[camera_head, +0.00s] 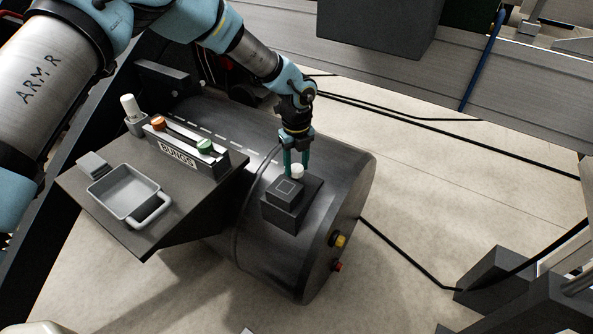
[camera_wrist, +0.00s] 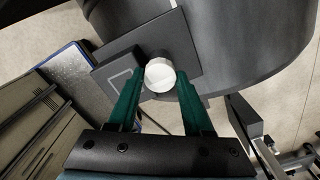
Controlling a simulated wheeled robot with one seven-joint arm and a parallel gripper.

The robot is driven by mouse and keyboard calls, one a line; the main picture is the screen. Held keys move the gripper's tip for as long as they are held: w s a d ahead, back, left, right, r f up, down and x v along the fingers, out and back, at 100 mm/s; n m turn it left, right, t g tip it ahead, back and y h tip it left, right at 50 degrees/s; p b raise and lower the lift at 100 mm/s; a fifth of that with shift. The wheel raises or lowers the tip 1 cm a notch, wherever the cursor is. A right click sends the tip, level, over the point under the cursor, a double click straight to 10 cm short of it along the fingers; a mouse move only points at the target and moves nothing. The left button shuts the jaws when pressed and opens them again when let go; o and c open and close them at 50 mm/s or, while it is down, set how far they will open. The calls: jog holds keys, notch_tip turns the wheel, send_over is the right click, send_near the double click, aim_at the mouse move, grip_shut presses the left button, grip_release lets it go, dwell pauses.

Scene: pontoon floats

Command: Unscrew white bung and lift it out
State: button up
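The white bung (camera_head: 297,171) is a small round cap on the dark block on top of the black float (camera_head: 335,190). In the wrist view the bung (camera_wrist: 160,75) shows as a pale disc beside a raised dark box. My gripper (camera_head: 297,158) points down at the bung from above. Its two green fingers (camera_wrist: 158,82) are apart, one on each side of the bung, with a gap showing to each finger. How far down the fingertips reach beside the bung is hard to tell. The bung's lower part is hidden.
A dark shelf left of the float carries a rack labelled BUNGS (camera_head: 178,155) with orange and green bungs, another white bung (camera_head: 128,103) in a holder, and a grey tray (camera_head: 123,192). Yellow (camera_head: 340,241) and red fittings sit on the float's end. Black hoses cross the floor.

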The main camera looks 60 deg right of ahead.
grip_shut()
jog(key=shift+n+b, duration=0.5)
jog(key=shift+n, duration=0.6)
jog(key=n+b, duration=0.1)
jog(key=n, duration=0.4)
jog(key=n+b, duration=0.1)
jog(key=n, duration=0.4)
jog(key=shift+r, duration=0.1)
jog(key=n+b, duration=0.1)
jog(key=n, duration=0.1)
jog(key=shift+n, duration=0.4)
jog(key=n+b, duration=0.1)
jog(key=n, duration=0.5)
jog(key=shift+n, duration=0.3)
jog(key=n, duration=0.2)
jog(key=shift+n, duration=0.3)
